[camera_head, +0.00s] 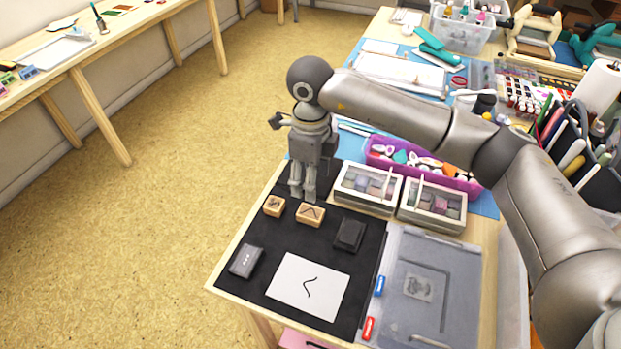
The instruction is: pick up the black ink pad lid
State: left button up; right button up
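Two dark ink pad pieces lie on the black mat (262,293). One is a flat black square piece (348,235) right of the wooden stamps. The other is a dark grey block (246,261) with small light marks on top, near the mat's left edge. I cannot tell which is the lid. My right gripper (302,194) points down above the mat's far part, behind the stamps and apart from both pieces. Nothing shows between its fingers, but their gap is unclear. My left gripper is out of view.
Two wooden stamps (274,206) (310,215) sit just in front of my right gripper. A white sheet with a black mark (308,287) lies at the front. Two clear-lidded boxes (368,188) (432,206) stand behind, and a grey tray (438,262) lies to the right.

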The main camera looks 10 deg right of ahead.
aim_at(243, 266)
jog(key=k, duration=1.5)
